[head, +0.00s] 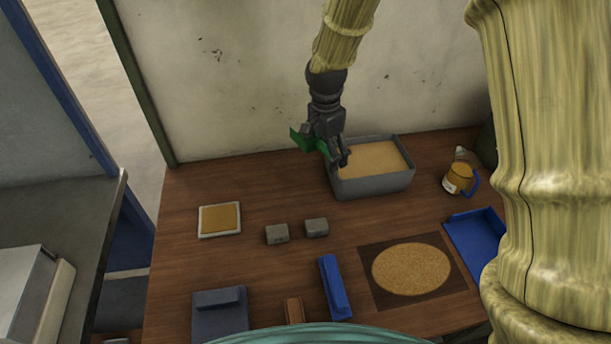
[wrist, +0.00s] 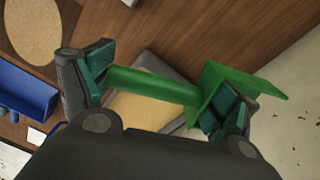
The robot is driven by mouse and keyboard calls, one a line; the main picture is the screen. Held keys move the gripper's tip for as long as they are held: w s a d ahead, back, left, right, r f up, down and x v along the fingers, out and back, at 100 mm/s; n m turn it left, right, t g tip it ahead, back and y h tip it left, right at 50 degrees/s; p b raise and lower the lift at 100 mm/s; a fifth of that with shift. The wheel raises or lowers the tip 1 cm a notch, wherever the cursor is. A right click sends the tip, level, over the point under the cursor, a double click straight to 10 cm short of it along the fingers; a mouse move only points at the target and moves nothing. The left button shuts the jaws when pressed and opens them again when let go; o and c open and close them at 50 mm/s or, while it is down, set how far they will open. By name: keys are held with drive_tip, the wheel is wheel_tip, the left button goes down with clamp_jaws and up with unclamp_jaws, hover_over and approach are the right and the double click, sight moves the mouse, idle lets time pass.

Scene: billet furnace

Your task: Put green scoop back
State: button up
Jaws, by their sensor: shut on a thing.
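The green scoop (head: 303,138) is in my gripper (head: 336,152), held up at the back of the table beside the left end of the grey bin (head: 372,186). In the wrist view the scoop's round handle (wrist: 150,86) lies between the two fingers of my gripper (wrist: 160,88), with its broad green head at the right finger. The fingers are shut on the scoop. The bin holds a level tan fill and partly shows behind the scoop in the wrist view (wrist: 165,68). In the head view my fingers hide part of the scoop.
A pale tray with an orange-tan fill (head: 220,234) and two grey blocks (head: 277,234) lie left of centre. A blue bar (head: 335,287), a round tan mat (head: 411,269), a blue tray (head: 476,240) and a jug (head: 459,178) stand nearer or to the right. A wall rises behind.

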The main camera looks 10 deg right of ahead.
sight(322, 197)
drive_tip(key=shift+a+f+b, duration=0.1)
drive_tip(key=shift+f+b, duration=0.7)
drive_tip(key=shift+f, duration=0.15)
drive_tip(key=shift+w+f+b, duration=0.2)
drive_tip(key=shift+f+b, duration=0.15)
drive_tip(key=shift+f, duration=3.35)
drive_tip(key=shift+w+f+b, duration=0.15)
drive_tip(key=shift+f+b, duration=0.2)
drive_tip(key=shift+f, duration=3.3)
drive_tip(key=shift+f, duration=0.1)
drive_tip(key=o, duration=1.2)
drive_tip(key=shift+a+r+b, duration=0.2)
drive_tip(key=shift+r+b, duration=1.7)
drive_tip(key=shift+r, duration=4.2)
